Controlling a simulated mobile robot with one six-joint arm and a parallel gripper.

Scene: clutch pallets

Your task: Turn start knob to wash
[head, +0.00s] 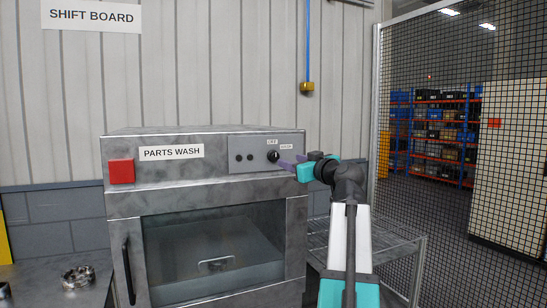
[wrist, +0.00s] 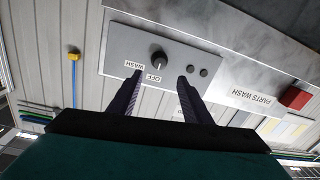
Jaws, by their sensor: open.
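The start knob (head: 273,156) is small, round and black, on the grey control panel (head: 245,157) of the parts washer. It also shows in the wrist view (wrist: 159,59), with an OFF label (wrist: 153,78) and a WASH label (wrist: 134,64) beside it. I cannot tell surely which label its pointer faces. My gripper (head: 286,163) is just right of the knob in the head view, its purple fingers towards the panel. In the wrist view my gripper (wrist: 160,76) is open and empty, fingertips apart below the knob. No contact with the knob shows.
The parts washer (head: 125,208) has a red button (head: 121,171) at its upper left and a closed glass door with a black handle (head: 128,270). A metal ring part (head: 76,278) lies on the left bench. A wire rack (head: 395,245) and mesh fence (head: 450,120) stand right.

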